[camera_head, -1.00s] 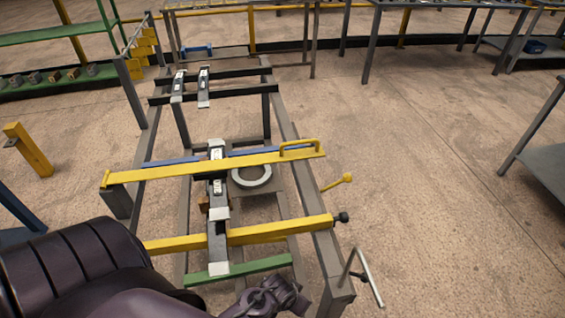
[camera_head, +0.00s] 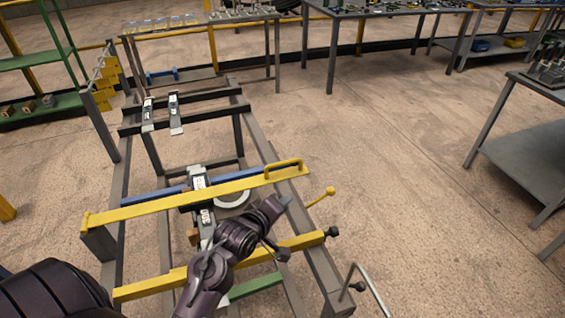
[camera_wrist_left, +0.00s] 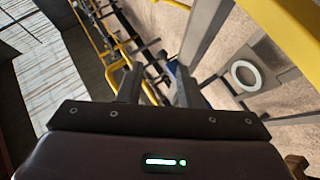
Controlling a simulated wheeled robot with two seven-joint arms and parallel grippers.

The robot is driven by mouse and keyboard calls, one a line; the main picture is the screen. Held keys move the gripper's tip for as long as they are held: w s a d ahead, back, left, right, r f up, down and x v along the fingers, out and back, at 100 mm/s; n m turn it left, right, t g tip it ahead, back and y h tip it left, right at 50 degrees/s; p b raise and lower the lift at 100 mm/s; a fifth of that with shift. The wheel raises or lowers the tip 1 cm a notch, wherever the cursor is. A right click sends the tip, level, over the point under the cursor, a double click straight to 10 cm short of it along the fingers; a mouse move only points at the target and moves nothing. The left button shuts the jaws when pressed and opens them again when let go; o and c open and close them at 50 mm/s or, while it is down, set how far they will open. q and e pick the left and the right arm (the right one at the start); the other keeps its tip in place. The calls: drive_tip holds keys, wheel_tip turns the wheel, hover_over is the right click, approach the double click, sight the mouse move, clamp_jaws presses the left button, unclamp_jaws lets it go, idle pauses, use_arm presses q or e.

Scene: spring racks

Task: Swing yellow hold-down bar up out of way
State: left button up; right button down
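The yellow hold-down bar (camera_head: 150,207) lies across the grey rack in the head view, roughly level, with a yellow loop handle (camera_head: 284,168) near its right end. It crosses over a grey spring-like part (camera_head: 199,178) with a white label and a pale ring (camera_head: 233,199). My left gripper (camera_head: 279,205) is in front of the bar, below and left of the handle, and appears apart from it. In the left wrist view its two fingers (camera_wrist_left: 158,88) are spread with nothing between them. The ring shows there too (camera_wrist_left: 245,75). My right gripper is not in view.
A second yellow bar (camera_head: 150,288) with a black knob crosses the rack nearer to me, partly behind my left arm. A yellow ball-ended lever (camera_head: 329,191) sticks out at the right, and a bent metal rod (camera_head: 370,288) at front right. Open floor lies right of the rack.

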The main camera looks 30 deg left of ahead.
sight(284, 162)
use_arm(q)
drive_tip(key=w+a+r+n+t, duration=0.4)
drive_tip(key=r+n, duration=0.1)
drive_tip(key=n, duration=0.2)
drive_tip(key=shift+y, duration=0.4)
drive_tip(key=w, duration=0.4)
drive_tip(key=w+p, duration=0.1)
drive_tip(key=w, duration=0.1)
drive_tip(key=shift+w+a+f, duration=0.2)
drive_tip(key=shift+w+f, duration=0.15)
clamp_jaws()
